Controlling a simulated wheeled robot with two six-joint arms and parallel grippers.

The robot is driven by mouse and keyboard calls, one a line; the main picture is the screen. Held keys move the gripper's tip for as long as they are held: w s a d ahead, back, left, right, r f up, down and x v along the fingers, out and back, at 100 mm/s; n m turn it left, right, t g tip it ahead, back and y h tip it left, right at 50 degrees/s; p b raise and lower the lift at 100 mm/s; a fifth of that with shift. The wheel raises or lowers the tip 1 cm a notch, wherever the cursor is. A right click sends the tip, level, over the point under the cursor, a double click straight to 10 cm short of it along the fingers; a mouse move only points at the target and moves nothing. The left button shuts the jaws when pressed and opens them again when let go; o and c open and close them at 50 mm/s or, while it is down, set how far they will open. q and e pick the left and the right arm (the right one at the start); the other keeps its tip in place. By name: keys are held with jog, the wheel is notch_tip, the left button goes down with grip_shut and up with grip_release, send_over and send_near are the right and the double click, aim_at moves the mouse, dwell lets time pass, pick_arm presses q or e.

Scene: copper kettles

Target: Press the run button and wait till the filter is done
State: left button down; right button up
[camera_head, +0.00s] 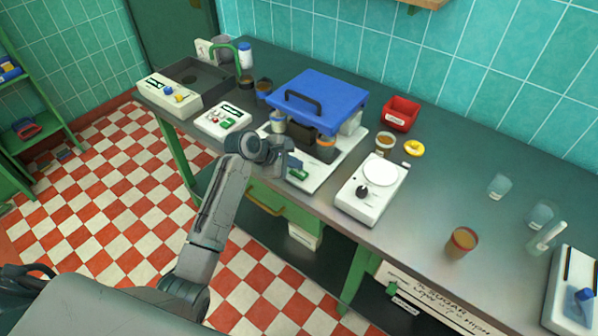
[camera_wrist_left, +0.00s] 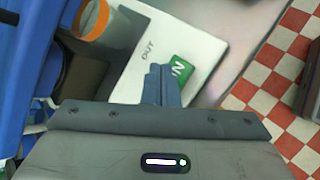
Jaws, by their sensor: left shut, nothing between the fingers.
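The filter machine has a blue lid (camera_head: 318,100) with a dark handle and stands on a white base plate (camera_head: 322,178). The green run button (camera_head: 299,175) is at the plate's front edge. In the left wrist view the run button (camera_wrist_left: 181,70) shows partly behind my fingers, beside the printed word OUT. My left gripper (camera_head: 292,163) is shut and empty, its fingertips right at the button. I cannot tell if they touch it. An orange-rimmed cup (camera_head: 326,150) sits under the lid; it also shows in the left wrist view (camera_wrist_left: 92,18). My right gripper is out of view.
A white scale (camera_head: 371,190) with a round plate stands to the right of the machine. A small white box with buttons (camera_head: 222,120) stands to its left. A red bin (camera_head: 401,113), a jar (camera_head: 385,145) and a yellow ring (camera_head: 414,148) sit behind the scale.

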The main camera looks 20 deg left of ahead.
aim_at(295, 173)
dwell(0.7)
pick_arm(q)
jog(key=shift+f+p, duration=0.35)
jog(key=shift+p, duration=0.1)
jog(key=shift+f, duration=0.1)
jog(key=shift+f, duration=0.45)
dwell(0.6)
jog(key=shift+r+p, duration=0.85)
jog(key=shift+p, duration=0.5)
notch_tip(295, 173, up, 5)
jog(key=p, duration=0.6)
jog(key=shift+r, duration=0.1)
